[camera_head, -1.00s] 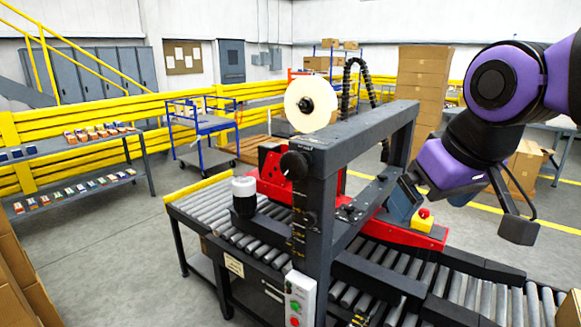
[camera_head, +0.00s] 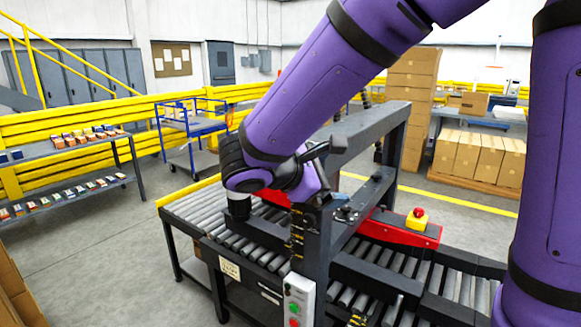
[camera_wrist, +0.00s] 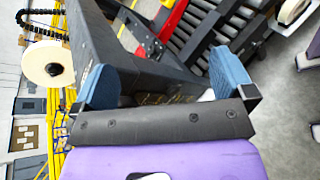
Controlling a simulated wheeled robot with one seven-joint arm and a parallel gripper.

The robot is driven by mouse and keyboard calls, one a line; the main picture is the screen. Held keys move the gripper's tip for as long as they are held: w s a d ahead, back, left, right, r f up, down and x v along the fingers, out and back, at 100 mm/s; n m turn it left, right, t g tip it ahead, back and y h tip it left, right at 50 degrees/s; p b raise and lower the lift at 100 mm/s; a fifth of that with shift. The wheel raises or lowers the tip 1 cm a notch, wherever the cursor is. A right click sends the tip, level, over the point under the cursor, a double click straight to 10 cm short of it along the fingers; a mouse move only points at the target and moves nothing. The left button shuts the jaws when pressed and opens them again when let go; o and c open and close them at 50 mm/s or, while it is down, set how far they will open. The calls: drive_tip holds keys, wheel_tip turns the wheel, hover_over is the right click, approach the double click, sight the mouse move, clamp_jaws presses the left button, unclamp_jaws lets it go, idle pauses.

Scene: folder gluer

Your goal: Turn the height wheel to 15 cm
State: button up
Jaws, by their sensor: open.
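The height wheel is not visible now. In the head view my purple arm crosses in front of the upper near post of the dark machine frame (camera_head: 372,130), where a black round knob showed earlier. Small yellow marks (camera_head: 297,240) show on the post below my arm; no reading is legible. My gripper (camera_wrist: 165,80) shows in the wrist view with two blue-padded fingers spread wide apart. The dark frame shows beyond and between the fingers, and I see nothing gripped. In the head view the fingers are hidden behind my arm.
A white roll (camera_wrist: 47,63) stands beside the frame in the wrist view. A control box (camera_head: 298,300) with coloured buttons hangs on the near side. A yellow block with a red button (camera_head: 417,218) sits on the red guard. Roller conveyor (camera_head: 190,212) runs both ways.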

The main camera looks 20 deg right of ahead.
drive_tip(key=w+a+f+n+t+h, duration=0.2)
drive_tip(key=w+a+n+t, duration=0.4)
drive_tip(key=a, duration=0.5)
drive_tip(key=x, duration=1)
drive_tip(key=shift+w+d, duration=0.2)
drive_tip(key=c, duration=0.9)
